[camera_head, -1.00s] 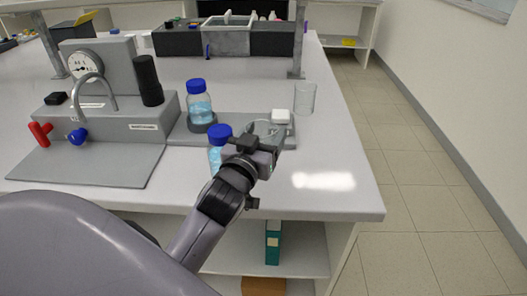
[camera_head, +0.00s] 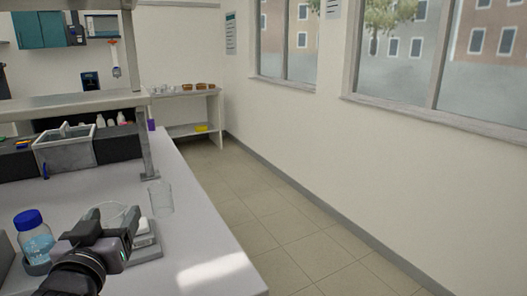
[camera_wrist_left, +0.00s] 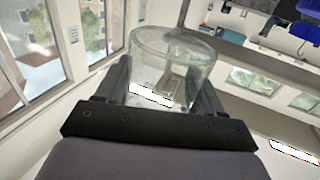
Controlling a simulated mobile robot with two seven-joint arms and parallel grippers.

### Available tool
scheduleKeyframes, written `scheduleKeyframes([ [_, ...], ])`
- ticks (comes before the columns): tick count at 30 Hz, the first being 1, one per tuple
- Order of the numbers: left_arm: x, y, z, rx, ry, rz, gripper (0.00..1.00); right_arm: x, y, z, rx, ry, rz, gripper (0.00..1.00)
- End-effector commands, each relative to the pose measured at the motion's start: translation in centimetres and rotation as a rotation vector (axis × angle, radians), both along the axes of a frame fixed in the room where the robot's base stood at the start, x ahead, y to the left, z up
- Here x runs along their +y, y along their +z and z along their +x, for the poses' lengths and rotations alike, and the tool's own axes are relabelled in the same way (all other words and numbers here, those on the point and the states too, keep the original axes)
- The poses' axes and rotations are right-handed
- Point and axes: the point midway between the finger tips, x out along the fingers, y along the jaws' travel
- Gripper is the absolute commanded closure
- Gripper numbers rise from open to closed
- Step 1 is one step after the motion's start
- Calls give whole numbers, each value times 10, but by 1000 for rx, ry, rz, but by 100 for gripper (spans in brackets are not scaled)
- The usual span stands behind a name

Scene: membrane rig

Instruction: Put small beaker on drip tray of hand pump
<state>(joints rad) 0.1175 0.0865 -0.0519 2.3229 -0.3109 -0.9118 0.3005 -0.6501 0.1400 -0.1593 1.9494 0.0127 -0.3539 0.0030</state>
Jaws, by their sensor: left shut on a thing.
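My left gripper (camera_head: 113,221) is shut on a clear glass beaker, the small beaker (camera_wrist_left: 165,62). In the left wrist view the beaker sits between the two fingers, with its round rim showing above them. In the head view only a faint curved outline of the held glass shows behind the gripper. It is held near a grey base plate on the bench. The hand pump and its drip tray are not in view now. My right gripper is not in view.
Another clear beaker (camera_head: 160,198) stands on the bench (camera_head: 205,215) just beyond the gripper. A blue-capped bottle (camera_head: 35,240) is on the left. A white block (camera_head: 146,240) is beside the gripper. A shelf post (camera_head: 146,150) and sink (camera_head: 65,150) are behind.

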Motion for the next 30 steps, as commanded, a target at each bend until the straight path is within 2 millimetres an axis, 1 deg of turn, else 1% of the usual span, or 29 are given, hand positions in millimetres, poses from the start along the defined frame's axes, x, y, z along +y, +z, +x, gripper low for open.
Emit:
scheduleKeyframes([
  [1,-6,-16,-2,12,-16,1,68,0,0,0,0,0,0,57],
  [5,-23,-52,-11,16,-66,6,68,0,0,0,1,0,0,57],
  [9,-41,-89,-27,16,-119,6,68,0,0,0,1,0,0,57],
  [12,-53,-110,-40,13,-150,1,68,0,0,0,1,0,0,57],
  [15,-62,-126,-52,9,-175,-4,68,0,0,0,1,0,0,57],
  [18,-69,-135,-61,5,-191,-8,68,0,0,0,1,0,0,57],
  [21,-72,-140,-66,1,-200,-10,68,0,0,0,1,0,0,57],
  [30,-74,-142,-68,-2,-206,-9,68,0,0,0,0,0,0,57],
])
